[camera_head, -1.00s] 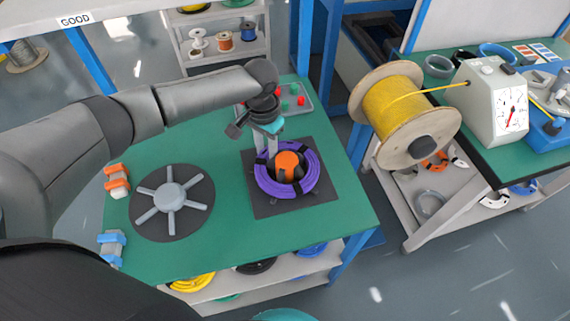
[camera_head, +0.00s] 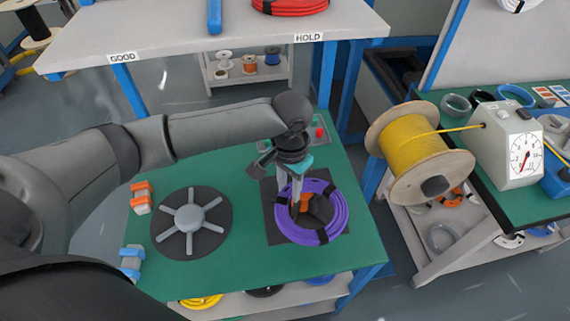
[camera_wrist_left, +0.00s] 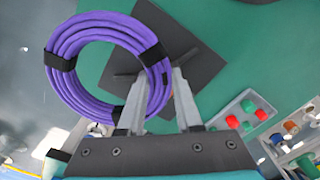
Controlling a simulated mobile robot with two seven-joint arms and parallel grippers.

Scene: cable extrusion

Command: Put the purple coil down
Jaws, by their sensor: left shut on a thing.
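The purple coil (camera_head: 335,222), bound with black bands, shows in the head view over the dark square mat (camera_head: 275,238) on the green table. In the left wrist view the coil (camera_wrist_left: 68,95) appears raised and tilted, with the mat (camera_wrist_left: 165,35) beyond it. My left gripper (camera_head: 296,192) is at the coil's far-left rim. In the left wrist view its fingers (camera_wrist_left: 166,78) are shut on that rim. An orange and dark shape (camera_head: 318,206) shows inside the ring; its base is hidden. My right gripper is out of view.
A grey spoked wheel (camera_head: 190,218) lies left of the mat. Orange (camera_head: 142,197) and blue (camera_head: 132,262) blocks stand at the left edge. A tray (camera_head: 325,138) with red and green pieces is behind. Shelves marked GOOD and HOLD (camera_head: 190,30) stand at the back; a yellow spool (camera_head: 412,150) stands right.

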